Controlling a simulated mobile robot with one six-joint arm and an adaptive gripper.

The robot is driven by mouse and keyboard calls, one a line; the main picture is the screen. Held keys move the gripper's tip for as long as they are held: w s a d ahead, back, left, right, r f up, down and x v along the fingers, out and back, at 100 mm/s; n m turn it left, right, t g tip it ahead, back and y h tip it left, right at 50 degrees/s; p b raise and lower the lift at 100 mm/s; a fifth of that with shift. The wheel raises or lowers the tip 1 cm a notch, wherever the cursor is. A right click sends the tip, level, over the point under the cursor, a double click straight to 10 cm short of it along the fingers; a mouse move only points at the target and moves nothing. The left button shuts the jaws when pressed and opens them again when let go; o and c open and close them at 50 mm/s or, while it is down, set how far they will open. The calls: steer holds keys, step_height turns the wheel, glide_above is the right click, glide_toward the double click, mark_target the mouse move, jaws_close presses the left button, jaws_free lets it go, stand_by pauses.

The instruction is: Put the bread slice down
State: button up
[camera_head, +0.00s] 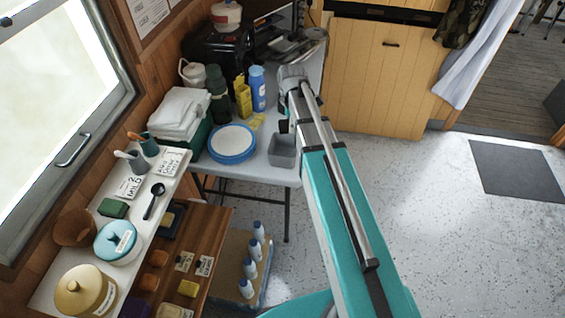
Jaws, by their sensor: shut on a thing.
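My gripper (284,124) is at the far end of my teal arm, over the right part of the grey table (267,169). It is small and partly hidden by my own wrist. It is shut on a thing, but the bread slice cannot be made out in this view. A blue round plate (232,158) with a white top face lies on the table, left of my gripper. A grey open bin (282,158) stands near the table's front edge, just below my gripper in the picture.
A yellow bottle (242,97), a blue bottle (258,89) and a dark green flask (217,95) stand behind the plate. White folded cloths (179,112) lie at left. A shelf (172,184) with jars runs along the window. The floor at right is open.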

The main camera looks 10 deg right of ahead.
step_height(320, 180, down, 7)
steer(key=w+a+m+b, duration=0.1)
steer(key=a+m+b, duration=0.1)
steer(key=b, duration=0.3)
steer(key=shift+w+r+m, duration=0.15)
steer(key=shift+w+m, duration=0.15)
steer(key=shift+m, duration=0.4)
steer(key=b, duration=0.7)
glide_above(284, 152)
steer(key=s, duration=0.2)
steer(key=f, duration=0.6)
steer(key=shift+s+a+f, duration=0.1)
steer(key=shift+a+f, duration=0.05)
steer(key=shift+a, duration=0.2)
steer(key=shift+f+b, duration=1.7)
steer(key=shift+f, duration=0.2)
steer(key=shift+f, duration=0.1)
